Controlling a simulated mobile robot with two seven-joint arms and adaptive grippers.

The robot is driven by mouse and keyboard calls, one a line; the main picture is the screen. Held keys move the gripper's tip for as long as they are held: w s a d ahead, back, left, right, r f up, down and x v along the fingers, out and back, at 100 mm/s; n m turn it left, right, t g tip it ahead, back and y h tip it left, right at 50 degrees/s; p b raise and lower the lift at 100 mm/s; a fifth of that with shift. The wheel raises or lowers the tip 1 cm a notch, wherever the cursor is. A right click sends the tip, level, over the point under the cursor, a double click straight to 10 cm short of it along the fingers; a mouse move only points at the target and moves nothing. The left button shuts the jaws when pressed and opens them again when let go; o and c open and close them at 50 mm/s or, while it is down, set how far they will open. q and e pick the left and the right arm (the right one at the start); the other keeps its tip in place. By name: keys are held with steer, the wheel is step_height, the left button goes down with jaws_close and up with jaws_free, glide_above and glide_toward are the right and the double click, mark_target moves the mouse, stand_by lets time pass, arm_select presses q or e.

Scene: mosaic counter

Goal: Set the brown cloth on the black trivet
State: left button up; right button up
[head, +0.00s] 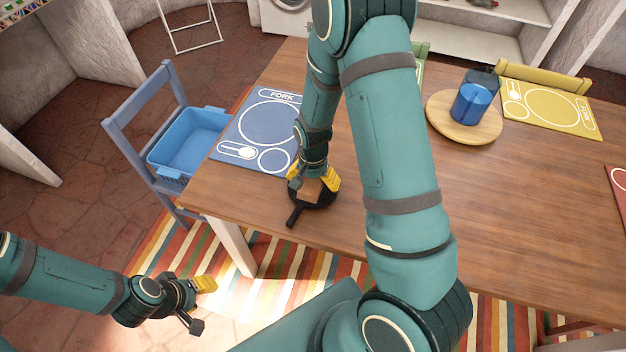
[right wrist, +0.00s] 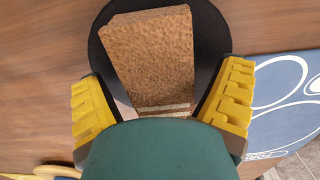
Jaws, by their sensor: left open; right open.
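The brown cloth (right wrist: 152,55) is a folded, rough-textured block. In the right wrist view it lies over the round black trivet (right wrist: 215,38), inside its rim on most sides. In the head view the trivet (head: 293,216), with a short handle, sits near the table's front-left edge, and a little of the cloth (head: 309,194) shows. My right gripper (head: 316,186) is open just above them. In the right wrist view its yellow fingers (right wrist: 163,105) stand apart, either side of the cloth's near end. My left gripper (head: 200,304) is open and empty, off the table at lower left.
A blue placemat (head: 231,128) lies left of my right gripper. A blue bin (head: 187,138) is on the blue chair (head: 117,127). A round wooden board (head: 439,110) holds a blue cup (head: 470,104); a yellow placemat (head: 562,122) lies beyond. The table's right half is mostly clear.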

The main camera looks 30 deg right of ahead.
arm_select(q)
step_height(320, 180, up, 3)
steer(key=p, duration=0.3)
steer(key=shift+w+r, duration=0.1)
steer(key=shift+w, duration=0.05)
arm_select(e)
step_height(320, 180, up, 12)
steer(key=shift+r, duration=0.15)
steer(key=shift+s, duration=0.1)
